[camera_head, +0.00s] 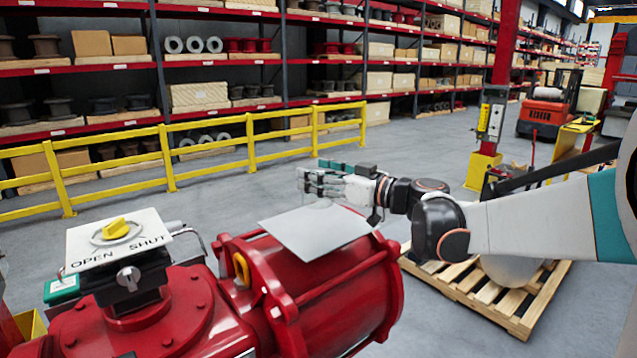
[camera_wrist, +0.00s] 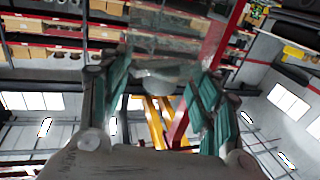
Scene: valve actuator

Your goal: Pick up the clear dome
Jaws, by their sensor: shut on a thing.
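The clear dome (camera_wrist: 165,76) shows in the wrist view as a see-through piece between my two green-padded fingers. My gripper (camera_wrist: 163,88) is shut on it. In the head view my gripper (camera_head: 318,180) is held level above and behind the red actuator cylinder (camera_head: 345,290), pointing left. The dome is hard to make out there against the grey floor. The indicator head (camera_head: 117,238) with a yellow knob (camera_head: 116,228) and an "OPEN SHUT" plate stands uncovered at the left, apart from my gripper.
A grey flat sheet (camera_head: 315,229) lies on top of the red cylinder, below my gripper. A yellow railing (camera_head: 210,150) and stocked shelves stand behind. A wooden pallet (camera_head: 490,295) is on the floor at right. The air between my gripper and the indicator head looks clear.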

